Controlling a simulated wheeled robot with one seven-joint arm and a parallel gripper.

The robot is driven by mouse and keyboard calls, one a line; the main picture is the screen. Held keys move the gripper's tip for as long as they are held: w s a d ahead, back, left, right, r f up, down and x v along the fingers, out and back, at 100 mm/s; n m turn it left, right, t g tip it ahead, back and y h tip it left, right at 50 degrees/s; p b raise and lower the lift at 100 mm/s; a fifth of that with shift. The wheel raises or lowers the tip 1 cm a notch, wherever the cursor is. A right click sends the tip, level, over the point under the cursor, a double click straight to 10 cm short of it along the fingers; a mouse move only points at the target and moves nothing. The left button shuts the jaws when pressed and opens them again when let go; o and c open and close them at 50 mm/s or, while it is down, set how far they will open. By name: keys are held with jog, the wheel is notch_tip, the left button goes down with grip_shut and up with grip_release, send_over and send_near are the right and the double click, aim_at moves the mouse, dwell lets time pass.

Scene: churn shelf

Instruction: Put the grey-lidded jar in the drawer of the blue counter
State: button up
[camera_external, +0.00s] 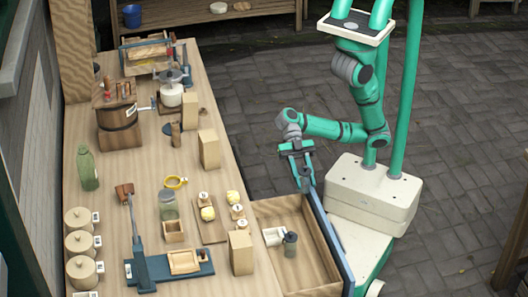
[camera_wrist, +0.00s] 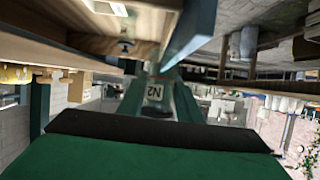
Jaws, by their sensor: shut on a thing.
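The grey-lidded jar (camera_external: 168,207), a clear glass jar, stands upright on the wooden counter top (camera_external: 150,180), behind a small wooden box. The drawer (camera_external: 262,211) is pulled out at the counter's right side, with its blue front (camera_external: 332,240) facing my base. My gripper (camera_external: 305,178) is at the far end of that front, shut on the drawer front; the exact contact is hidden. In the wrist view the blue front (camera_wrist: 192,32) runs close above my gripper (camera_wrist: 152,92). A white box (camera_external: 273,236) and a dark-lidded grey container (camera_external: 290,245) are in the drawer.
Wooden blocks (camera_external: 241,252) stand along the counter's right edge. Paved floor right of the counter is open beyond my arm.

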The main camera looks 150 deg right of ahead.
jog(key=shift+w+d+f, duration=0.25)
jog(key=shift+w+f, duration=0.85)
jog(key=shift+f, duration=0.5)
jog(key=shift+w+d+f, duration=0.25)
jog(key=shift+w+f, duration=0.9)
jog(key=shift+f, duration=0.5)
jog(key=shift+w+d+f, duration=0.25)
jog(key=shift+w+f, duration=0.85)
jog(key=shift+f, duration=0.5)
jog(key=shift+f, duration=0.35)
jog(key=shift+s+f, duration=0.15)
jog(key=shift+f, duration=0.3)
jog(key=o, duration=1.1)
jog(key=shift+r, duration=0.55)
jog(key=v, duration=1.2)
jog(key=shift+r, duration=0.25)
